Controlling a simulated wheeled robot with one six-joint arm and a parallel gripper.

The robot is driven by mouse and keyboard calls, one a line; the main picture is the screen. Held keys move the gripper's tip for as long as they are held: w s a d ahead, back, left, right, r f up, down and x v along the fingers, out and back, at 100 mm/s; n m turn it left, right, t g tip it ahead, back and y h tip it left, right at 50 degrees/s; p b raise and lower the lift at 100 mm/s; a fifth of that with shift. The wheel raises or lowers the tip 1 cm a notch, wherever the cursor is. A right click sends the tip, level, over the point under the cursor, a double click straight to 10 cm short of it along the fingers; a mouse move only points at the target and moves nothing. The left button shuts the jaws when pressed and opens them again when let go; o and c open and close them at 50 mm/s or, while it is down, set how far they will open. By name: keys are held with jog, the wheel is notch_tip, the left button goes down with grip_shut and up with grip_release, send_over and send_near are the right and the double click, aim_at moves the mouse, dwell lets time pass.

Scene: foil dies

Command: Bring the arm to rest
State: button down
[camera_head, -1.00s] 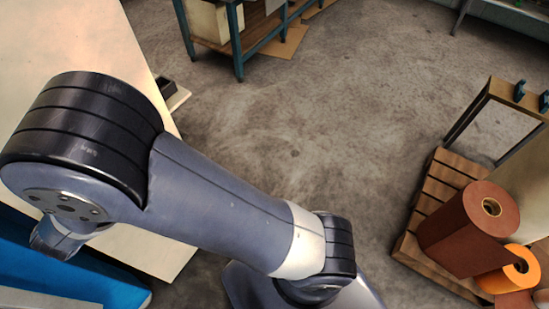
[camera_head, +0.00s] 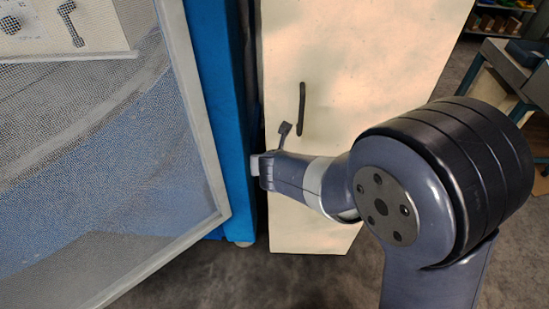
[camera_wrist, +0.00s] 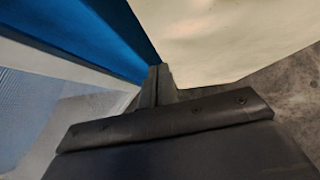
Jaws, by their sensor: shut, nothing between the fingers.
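My gripper (camera_wrist: 158,82) shows in the wrist view as two dark fingers closed together, with nothing between them. It points toward the line where a blue frame and a cream cabinet meet. In the head view my arm reaches left from the large dark joint, and its wrist end is in front of the cream cabinet (camera_head: 350,60), close to the blue frame (camera_head: 222,110). A small dark part stands up from the wrist there, just below the cabinet's black handle (camera_head: 301,108). I cannot tell whether anything touches the cabinet or frame.
A large mesh or glazed panel (camera_head: 110,170) with a grey border fills the left of the head view. Bare concrete floor (camera_head: 290,280) shows below the cabinet. A workbench (camera_head: 510,70) and shelving with small boxes (camera_head: 490,22) stand at the right.

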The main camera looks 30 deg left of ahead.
jog(key=v, duration=0.6)
jog(key=shift+s+a+p, duration=0.15)
jog(key=shift+a+p, duration=0.05)
jog(key=shift+p, duration=0.25)
jog(key=shift+f, duration=0.1)
